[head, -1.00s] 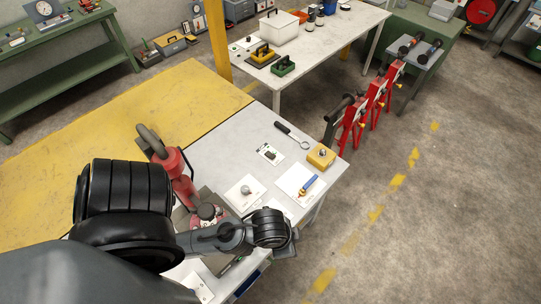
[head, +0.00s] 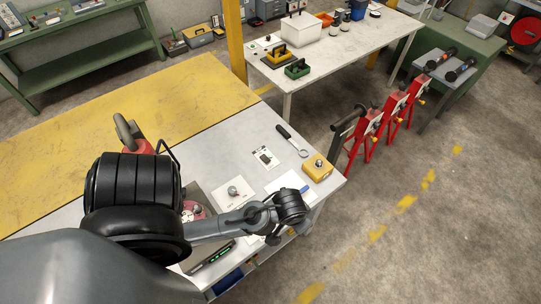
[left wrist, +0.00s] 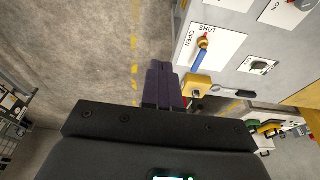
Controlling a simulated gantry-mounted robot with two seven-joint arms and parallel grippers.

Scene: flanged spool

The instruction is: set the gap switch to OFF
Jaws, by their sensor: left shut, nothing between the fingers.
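On the grey table lie white plates with controls. One has a small black switch (head: 266,157), which also shows in the left wrist view (left wrist: 259,65). Another has a grey round knob (head: 233,190); in the left wrist view this knob (left wrist: 306,4) is cut by the top edge beside an "ON" label. I cannot read which control is the gap switch or its setting. My left gripper (left wrist: 163,88) is shut and empty, over the floor beside the table edge in its wrist view. In the head view its wrist hides the fingers. My right gripper is out of view.
A plate marked OPEN and SHUT carries a blue-handled valve (left wrist: 201,55) close to my gripper. A yellow box (head: 317,168) and a wrench (head: 292,140) lie near the table's far edge. Red stands (head: 366,138) stand on the floor beyond. My arm covers part of the red device (head: 140,146).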

